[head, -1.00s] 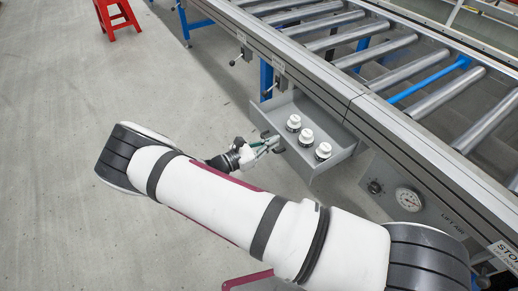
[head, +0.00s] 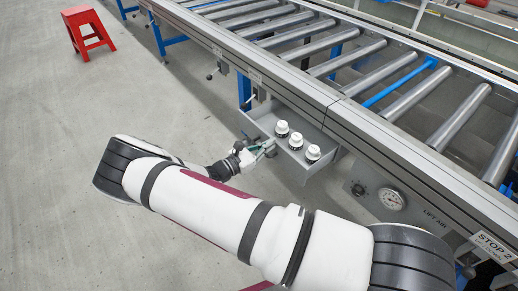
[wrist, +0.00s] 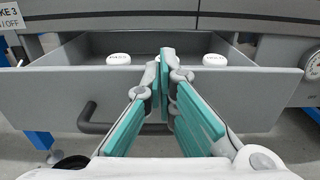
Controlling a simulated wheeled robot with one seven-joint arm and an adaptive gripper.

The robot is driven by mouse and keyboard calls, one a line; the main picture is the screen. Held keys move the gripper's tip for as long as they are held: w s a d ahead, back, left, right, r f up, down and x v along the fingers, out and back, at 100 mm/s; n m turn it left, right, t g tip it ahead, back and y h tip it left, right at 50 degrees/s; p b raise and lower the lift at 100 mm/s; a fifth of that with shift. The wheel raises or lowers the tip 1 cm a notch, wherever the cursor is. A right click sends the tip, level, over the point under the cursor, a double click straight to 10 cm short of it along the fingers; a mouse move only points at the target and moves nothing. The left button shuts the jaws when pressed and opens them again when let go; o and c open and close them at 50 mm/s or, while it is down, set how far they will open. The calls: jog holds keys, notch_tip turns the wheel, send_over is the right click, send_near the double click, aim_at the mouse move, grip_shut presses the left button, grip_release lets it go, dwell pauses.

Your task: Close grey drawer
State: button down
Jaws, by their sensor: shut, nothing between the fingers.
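The grey drawer (head: 293,167) stands partly open under the roller conveyor. Several white-capped dark containers can be made out inside it, including one at its front corner (head: 313,153). In the wrist view the drawer front (wrist: 45,97) spans the picture, with a dark bar handle (wrist: 88,122) low on it, partly hidden by my fingers. My gripper (head: 271,148) is shut and empty, at the outer face of the drawer front. In the wrist view its fingertips (wrist: 164,58) overlap the middle of the front's top edge; whether they touch it I cannot tell.
The roller conveyor (head: 345,112) runs above the drawer. A panel with a pressure gauge (head: 391,200) is right of the drawer, and a blue leg (head: 244,91) is left. A red stool (head: 88,30) stands far off. The floor at left is clear.

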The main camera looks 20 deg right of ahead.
jog(key=x, duration=1.6)
jog(key=shift+p, duration=0.4)
jog(key=shift+d, duration=0.15)
